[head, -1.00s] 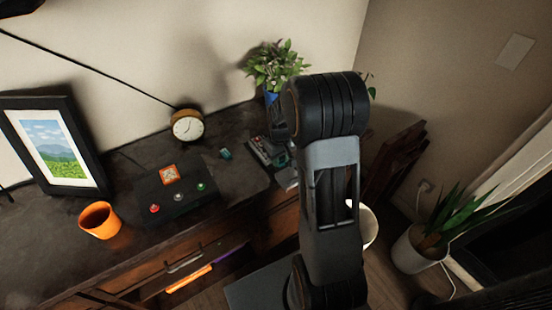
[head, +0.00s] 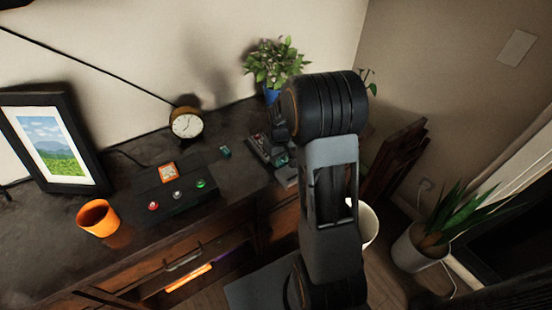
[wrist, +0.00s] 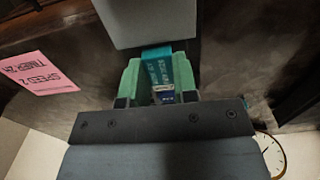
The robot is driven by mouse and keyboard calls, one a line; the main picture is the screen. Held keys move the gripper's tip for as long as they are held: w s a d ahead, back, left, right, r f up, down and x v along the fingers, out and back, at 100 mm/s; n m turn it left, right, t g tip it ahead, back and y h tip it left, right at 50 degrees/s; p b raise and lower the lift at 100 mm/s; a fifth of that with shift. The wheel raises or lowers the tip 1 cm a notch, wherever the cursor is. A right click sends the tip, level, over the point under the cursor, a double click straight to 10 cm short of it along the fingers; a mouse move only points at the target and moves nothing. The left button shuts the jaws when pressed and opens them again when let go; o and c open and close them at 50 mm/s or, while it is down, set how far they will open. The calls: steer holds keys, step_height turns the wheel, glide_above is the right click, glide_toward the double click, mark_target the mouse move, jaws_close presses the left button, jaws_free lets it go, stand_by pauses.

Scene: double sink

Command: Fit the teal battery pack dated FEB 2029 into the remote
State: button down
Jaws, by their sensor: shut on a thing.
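In the wrist view my gripper (wrist: 158,78) has green fingers shut on a teal battery pack (wrist: 164,66). The pack has pale lettering too small to read, so I cannot confirm its date. Its far end meets or sits just beneath a pale grey block (wrist: 150,18); I cannot tell whether they touch. In the head view my gripper (head: 281,152) is low over the right end of the desk, partly hidden by my arm. A dark device with small coloured buttons, likely the remote (head: 260,149), lies beside it. Another small teal pack (head: 225,153) lies on the desk to the left.
A black box with coloured buttons (head: 175,200), an orange cup (head: 98,218), a clock (head: 187,123) and a picture frame (head: 55,140) stand on the desk. A potted plant (head: 274,65) is behind the gripper. A pink note (wrist: 40,72) shows in the wrist view.

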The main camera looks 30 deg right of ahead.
steer(key=shift+f+b, duration=0.4)
steer(key=shift+f, duration=0.3)
steer(key=c, duration=0.8)
jaws_free()
step_height(320, 180, up, 8)
steer(key=p, duration=0.6)
steer(key=shift+r, duration=0.1)
steer(key=shift+a, duration=0.1)
